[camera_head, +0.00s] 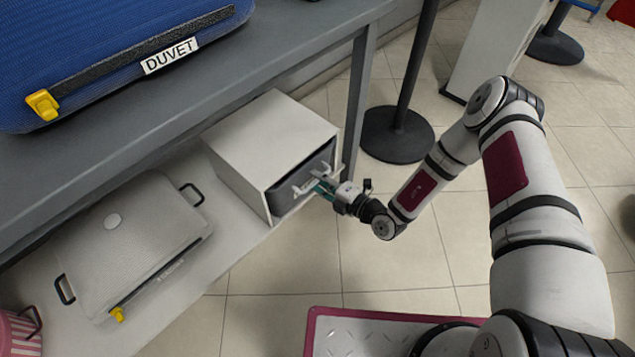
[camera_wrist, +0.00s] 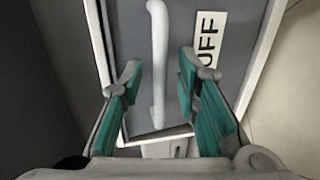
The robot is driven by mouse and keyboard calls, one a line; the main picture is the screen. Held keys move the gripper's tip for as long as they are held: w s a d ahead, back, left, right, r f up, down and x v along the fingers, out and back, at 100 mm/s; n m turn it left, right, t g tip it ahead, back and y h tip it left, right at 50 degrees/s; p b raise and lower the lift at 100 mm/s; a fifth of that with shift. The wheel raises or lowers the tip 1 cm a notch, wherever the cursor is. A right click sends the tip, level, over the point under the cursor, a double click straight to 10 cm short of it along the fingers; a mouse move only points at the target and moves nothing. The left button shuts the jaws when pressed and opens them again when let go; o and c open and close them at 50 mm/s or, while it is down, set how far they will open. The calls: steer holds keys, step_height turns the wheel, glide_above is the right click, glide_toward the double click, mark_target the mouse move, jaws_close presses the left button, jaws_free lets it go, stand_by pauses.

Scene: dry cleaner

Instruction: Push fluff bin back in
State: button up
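The fluff bin (camera_head: 291,191) is a dark grey drawer in a white box-shaped housing (camera_head: 270,135) on the lower shelf. Its front also shows in the wrist view (camera_wrist: 188,55), with a pale bar handle (camera_wrist: 158,50) and a white label (camera_wrist: 207,42) whose visible letters read "UFF". My gripper (camera_head: 322,188) is in front of the drawer. In the wrist view my gripper (camera_wrist: 160,95) has its two teal-padded fingers apart, one on each side of the handle's line. Whether the fingers touch the handle or front, I cannot tell. How far the drawer stands out is unclear.
A grey table (camera_head: 200,100) stands above the shelf (camera_head: 190,262), its leg (camera_head: 359,100) close to the housing. A blue case labelled "DUVET" (camera_head: 110,60) lies on top. A grey case (camera_head: 130,240) lies on the shelf.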

mark_target(307, 173)
steer(key=shift+w+a+f, duration=0.1)
steer(key=shift+w+a, duration=0.2)
steer(key=shift+a, duration=0.1)
jaws_close()
steer(key=x, duration=0.2)
steer(key=shift+w+a+r, duration=0.2)
steer(key=shift+a+r, duration=0.05)
jaws_free()
